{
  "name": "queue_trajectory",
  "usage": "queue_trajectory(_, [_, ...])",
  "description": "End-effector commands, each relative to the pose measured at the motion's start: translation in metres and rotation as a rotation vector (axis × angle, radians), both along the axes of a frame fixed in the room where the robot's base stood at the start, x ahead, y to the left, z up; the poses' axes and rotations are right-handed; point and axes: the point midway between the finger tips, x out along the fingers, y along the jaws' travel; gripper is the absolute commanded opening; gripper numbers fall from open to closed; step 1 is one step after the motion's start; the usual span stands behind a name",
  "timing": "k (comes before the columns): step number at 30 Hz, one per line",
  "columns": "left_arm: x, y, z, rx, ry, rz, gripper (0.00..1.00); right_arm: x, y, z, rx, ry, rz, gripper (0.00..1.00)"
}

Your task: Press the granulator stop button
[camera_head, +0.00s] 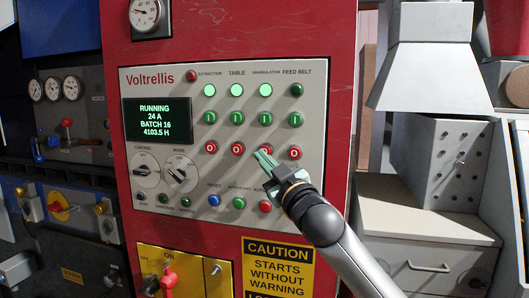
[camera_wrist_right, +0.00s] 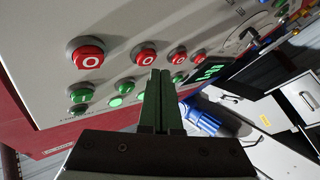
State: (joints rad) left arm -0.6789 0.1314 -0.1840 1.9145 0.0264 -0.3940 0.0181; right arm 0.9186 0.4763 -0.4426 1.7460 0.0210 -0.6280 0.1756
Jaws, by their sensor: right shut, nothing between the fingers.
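The granulator stop button (camera_head: 267,149) is the red O button third from the left in its row on the Voltrellis panel (camera_head: 160,77). My right gripper (camera_head: 262,155) is shut and empty, with its fingertips right at this button, partly covering it. In the right wrist view the panel appears upside down. There the granulator stop button (camera_wrist_right: 144,56) shows just left of the shut fingertips (camera_wrist_right: 160,72). Whether they touch it, I cannot tell. The granulator lamp (camera_head: 265,90) is lit green and the display (camera_head: 155,119) reads RUNNING. My left gripper is not in view.
The table stop button (camera_head: 238,150) and feed belt stop button (camera_head: 294,153) sit close on either side. Green start buttons are above, and small coloured buttons below. A mode knob (camera_head: 178,174) is at lower left. A grey hopper (camera_head: 425,75) stands right of the red cabinet.

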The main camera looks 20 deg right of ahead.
Motion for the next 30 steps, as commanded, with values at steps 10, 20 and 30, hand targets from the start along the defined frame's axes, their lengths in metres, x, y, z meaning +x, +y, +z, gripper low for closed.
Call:
queue_trajectory(10, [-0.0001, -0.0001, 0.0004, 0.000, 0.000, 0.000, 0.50, 0.0004, -0.0002, 0.0003, 0.000, 0.000, 0.000, 0.00])
queue_trajectory(20, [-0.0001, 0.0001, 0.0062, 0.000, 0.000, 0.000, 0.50, 0.0073, -0.0048, 0.0002, 0.001, 0.000, 0.000, 0.00])
queue_trajectory(30, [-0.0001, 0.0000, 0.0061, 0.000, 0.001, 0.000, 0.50, 0.0075, -0.0049, 0.0000, 0.000, 0.000, 0.000, 0.00])
